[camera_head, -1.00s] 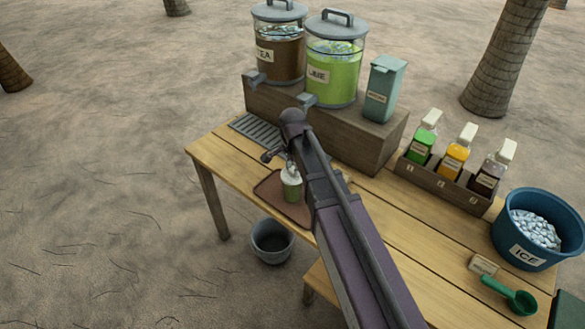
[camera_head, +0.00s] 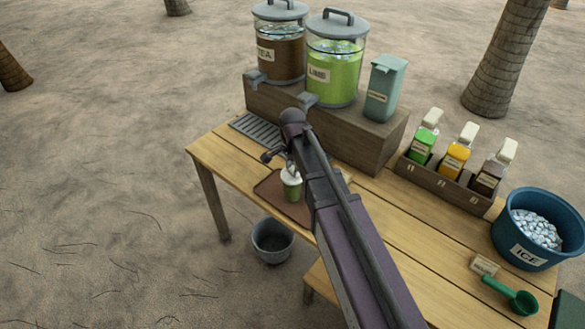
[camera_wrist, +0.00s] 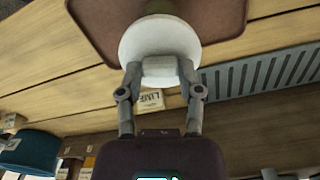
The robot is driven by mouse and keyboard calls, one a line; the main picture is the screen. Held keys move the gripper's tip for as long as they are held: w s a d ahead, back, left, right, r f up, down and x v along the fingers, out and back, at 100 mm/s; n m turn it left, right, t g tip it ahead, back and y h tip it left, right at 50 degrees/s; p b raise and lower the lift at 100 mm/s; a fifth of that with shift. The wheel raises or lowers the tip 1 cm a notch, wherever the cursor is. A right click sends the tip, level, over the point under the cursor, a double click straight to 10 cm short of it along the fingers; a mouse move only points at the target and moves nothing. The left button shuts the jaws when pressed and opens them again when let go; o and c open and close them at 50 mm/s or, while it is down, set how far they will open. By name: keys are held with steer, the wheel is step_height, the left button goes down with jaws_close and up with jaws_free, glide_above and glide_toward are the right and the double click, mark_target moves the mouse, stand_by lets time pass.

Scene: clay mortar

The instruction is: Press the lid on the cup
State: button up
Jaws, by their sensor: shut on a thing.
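The tray also shows there (camera_wrist: 95,22).
Tea (camera_head: 279,45) and lime (camera_head: 334,65) dispensers stand on a wooden riser behind the cup, with a drip grate (camera_head: 257,131) in front. A bottle rack (camera_head: 440,184), an ice bucket (camera_head: 525,262) and a green scoop (camera_head: 520,300) are to the right. A grey bucket (camera_head: 272,250) is on the ground.

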stand_by(0.9)
steer(key=o, duration=0.8)
steer(key=shift+o, duration=0.8)
steer(key=shift+d+r+p, duration=0.1)
steer(key=shift+r+p, duration=3.4)
jaws_close()
